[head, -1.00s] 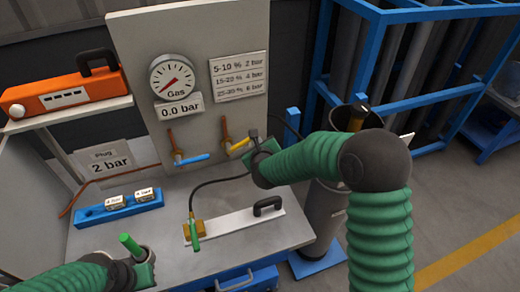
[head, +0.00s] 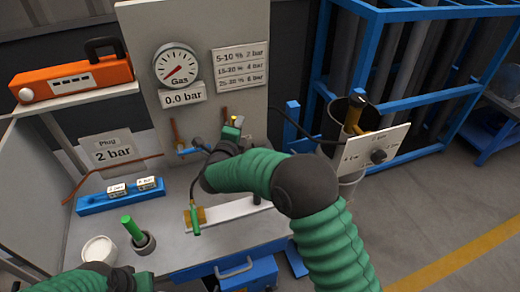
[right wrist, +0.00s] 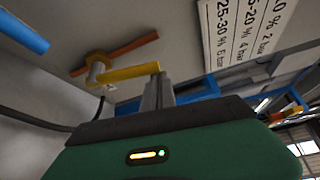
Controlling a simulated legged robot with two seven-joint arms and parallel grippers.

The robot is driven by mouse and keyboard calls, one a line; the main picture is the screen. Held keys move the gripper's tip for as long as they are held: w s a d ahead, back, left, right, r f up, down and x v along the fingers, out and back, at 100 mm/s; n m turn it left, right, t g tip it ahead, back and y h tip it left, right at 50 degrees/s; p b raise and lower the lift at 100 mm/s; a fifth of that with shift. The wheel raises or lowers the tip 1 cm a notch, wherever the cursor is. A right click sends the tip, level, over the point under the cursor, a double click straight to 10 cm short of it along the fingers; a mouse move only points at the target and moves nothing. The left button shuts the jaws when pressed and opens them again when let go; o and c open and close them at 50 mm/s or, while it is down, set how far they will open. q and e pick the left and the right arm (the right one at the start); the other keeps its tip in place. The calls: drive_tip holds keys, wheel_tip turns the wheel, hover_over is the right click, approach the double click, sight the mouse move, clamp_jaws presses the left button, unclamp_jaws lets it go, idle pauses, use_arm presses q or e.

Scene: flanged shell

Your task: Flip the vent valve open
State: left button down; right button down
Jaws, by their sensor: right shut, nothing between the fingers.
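Two valves with coloured handles are on the upright panel under the gauge; which is the vent valve I cannot tell. The blue handle (head: 188,151) is on the left and also shows in the right wrist view (right wrist: 22,32). The yellow handle (right wrist: 130,73) sticks out from its valve on an orange pipe (right wrist: 140,44). My right gripper (right wrist: 158,92) is shut and empty, its fingertips at the yellow handle's free end; contact is unclear. In the head view this gripper (head: 233,122) mostly hides that valve. My left gripper (head: 143,281) is low at the left, its fingers unclear.
The gauge (head: 176,66) stands above a 0.0 bar sign (head: 183,98). On the bench are a blue block (head: 120,197), a dark cup (head: 145,243) with a green stick, a white round container (head: 99,249) and a white plate (head: 230,210). A cylinder (head: 344,118) stands right.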

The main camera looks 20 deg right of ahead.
drive_tip(key=shift+a+r+n+t+h+b, duration=0.15)
drive_tip(key=shift+a+n+t+h+b, duration=0.35)
drive_tip(key=shift+a+n+b, duration=0.6)
drive_tip(key=shift+d, duration=0.15)
